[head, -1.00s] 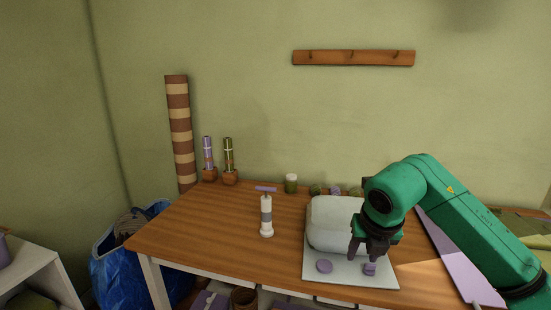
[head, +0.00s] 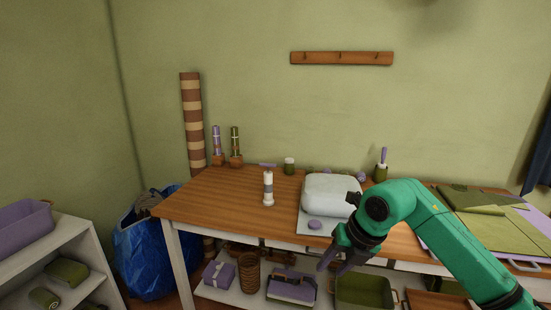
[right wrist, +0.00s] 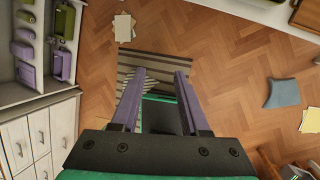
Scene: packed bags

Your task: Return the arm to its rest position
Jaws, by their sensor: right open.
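My right arm is green and comes in from the lower right in the head view. Its gripper (head: 334,259) hangs in front of the table's front edge, clear of the tabletop. In the right wrist view the two purple fingers (right wrist: 160,100) stand apart with nothing between them, above the wooden floor. The left gripper is in neither view. A white bag-like bundle (head: 331,194) lies on a pale board (head: 311,237) on the table, and a round purple piece (head: 314,224) sits at the board's front.
The wooden table (head: 220,195) carries a white and grey bottle-like object (head: 268,188). A shelf under it holds a green bin (head: 362,291) and a wicker basket (head: 249,272). A blue bag (head: 150,258) stands left. A striped mat (right wrist: 150,65) lies on the floor.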

